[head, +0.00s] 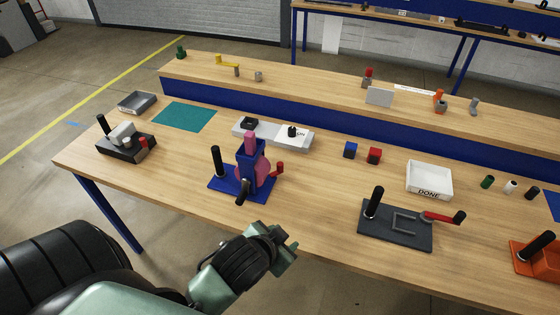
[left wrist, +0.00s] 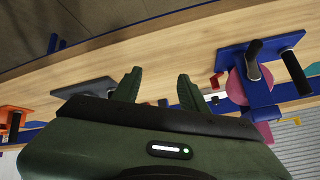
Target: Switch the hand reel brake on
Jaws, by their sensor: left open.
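The hand reel stands on a blue base plate (head: 228,184) near the front middle of the bench, with a pink drum (head: 263,172) in a blue frame. A small red lever (head: 277,170) sticks out on its right side. Black handles (head: 217,162) stand on the plate and at the front. In the left wrist view the reel's blue plate (left wrist: 232,55) and pink drum (left wrist: 237,86) show at the right, with the red lever (left wrist: 215,81). My left gripper (head: 286,238) is open and empty, in front of the bench edge, apart from the reel; its fingers show in the wrist view (left wrist: 158,85).
A dark plate with a red-handled lever (head: 397,228) lies to the right, and a black fixture (head: 126,149) to the left. Bare wood lies between reel and dark plate.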

